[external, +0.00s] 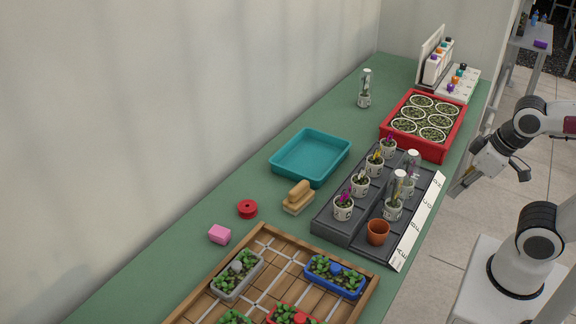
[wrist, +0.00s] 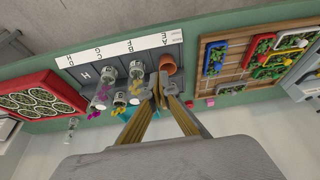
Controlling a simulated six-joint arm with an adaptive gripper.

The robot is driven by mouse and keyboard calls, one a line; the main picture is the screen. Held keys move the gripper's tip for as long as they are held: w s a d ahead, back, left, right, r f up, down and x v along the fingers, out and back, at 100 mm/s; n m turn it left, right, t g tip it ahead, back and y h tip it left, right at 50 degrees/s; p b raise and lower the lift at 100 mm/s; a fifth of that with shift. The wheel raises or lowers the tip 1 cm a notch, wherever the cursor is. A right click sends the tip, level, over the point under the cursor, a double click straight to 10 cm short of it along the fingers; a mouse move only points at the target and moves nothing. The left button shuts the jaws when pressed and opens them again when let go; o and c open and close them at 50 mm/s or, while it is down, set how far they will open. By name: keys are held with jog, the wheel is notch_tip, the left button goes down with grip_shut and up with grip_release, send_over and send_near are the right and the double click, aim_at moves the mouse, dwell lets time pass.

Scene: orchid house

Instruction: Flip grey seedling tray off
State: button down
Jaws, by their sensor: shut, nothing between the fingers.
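The grey seedling tray (external: 234,287) stands in the wooden frame at the front of the bench in the external view. It holds small green plants with a grey rounded piece among them. In the wrist view it shows small and partly unclear (wrist: 229,90), beside the blue tray. My gripper (external: 458,191) is at the right of the bench, beyond its edge, far from the grey tray. Its fingers also show in the wrist view (wrist: 162,91), shut and empty.
The wooden frame (external: 367,293) also holds a blue tray (external: 336,285) and a red tray (external: 293,316). A dark stepped rack (external: 330,226) with potted plants stands between my gripper and the teal tray (external: 316,178). A brush, a red spool and a pink block lie nearby.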

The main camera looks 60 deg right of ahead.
jog(key=w+a+f+m+g+y, duration=0.1)
jog(key=w+a+f+m+y, duration=0.1)
jog(key=w+a+f+m, duration=0.5)
jog(key=w+a+f+m+g+y, duration=0.15)
jog(key=w+a, duration=0.35)
jog(key=w, duration=0.6)
jog(key=w+a+f+m+g+y, duration=0.1)
jog(key=w+a+f+m+y, duration=0.1)
jog(key=w+a+f+m, duration=0.55)
jog(key=w+a+r+m+t+y, duration=0.2)
jog(key=w+m, duration=0.5)
jog(key=w, duration=0.5)
notch_tip(320, 180, up, 2)
jog(key=shift+t, duration=0.45)
jog(key=shift+s+m, duration=0.1)
jog(key=shift+m, duration=0.2)
jog(key=shift+a+f, duration=0.1)
